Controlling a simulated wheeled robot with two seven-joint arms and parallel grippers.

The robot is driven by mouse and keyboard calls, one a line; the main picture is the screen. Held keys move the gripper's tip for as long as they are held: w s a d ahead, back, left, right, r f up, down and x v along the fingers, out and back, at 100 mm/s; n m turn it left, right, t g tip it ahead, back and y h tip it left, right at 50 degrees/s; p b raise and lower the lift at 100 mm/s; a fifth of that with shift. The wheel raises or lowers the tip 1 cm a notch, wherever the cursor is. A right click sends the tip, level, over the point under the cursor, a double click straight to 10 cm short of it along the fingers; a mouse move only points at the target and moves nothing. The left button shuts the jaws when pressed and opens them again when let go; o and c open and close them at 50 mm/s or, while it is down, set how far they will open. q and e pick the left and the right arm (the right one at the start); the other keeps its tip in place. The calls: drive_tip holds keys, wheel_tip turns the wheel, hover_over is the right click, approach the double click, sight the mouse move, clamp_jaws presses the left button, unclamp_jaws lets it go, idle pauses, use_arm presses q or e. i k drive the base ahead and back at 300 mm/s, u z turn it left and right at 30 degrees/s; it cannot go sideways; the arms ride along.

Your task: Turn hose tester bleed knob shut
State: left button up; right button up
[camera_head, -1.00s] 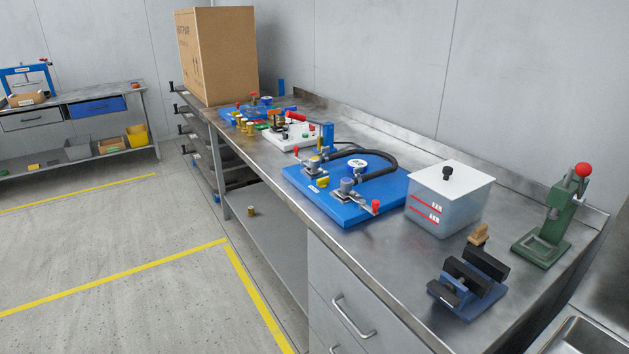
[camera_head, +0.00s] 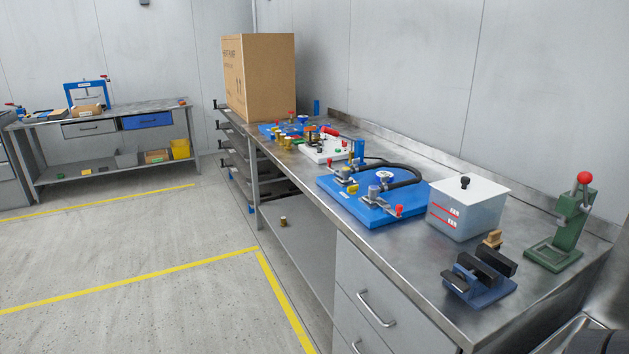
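A blue board (camera_head: 336,192) with a looped black hose (camera_head: 405,172), metal fittings and a round white-faced gauge (camera_head: 384,177) lies on the steel bench. It looks like the hose tester. A small red knob (camera_head: 398,210) sits at its front right corner, and a yellow part (camera_head: 352,188) sits near its left fitting. I cannot tell which is the bleed knob or how far it is turned. Neither of my grippers is in view.
A clear lidded box (camera_head: 466,209), a blue vise (camera_head: 479,279) and a green press (camera_head: 563,226) stand right of the board. A white board (camera_head: 322,149) and a cardboard box (camera_head: 260,78) stand farther back. The yellow-lined floor (camera_head: 130,300) at left is clear.

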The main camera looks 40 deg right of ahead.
sight(351, 190)
drive_tip(key=u, duration=0.15)
drive_tip(key=i, duration=2.1)
drive_tip(key=z, duration=0.4)
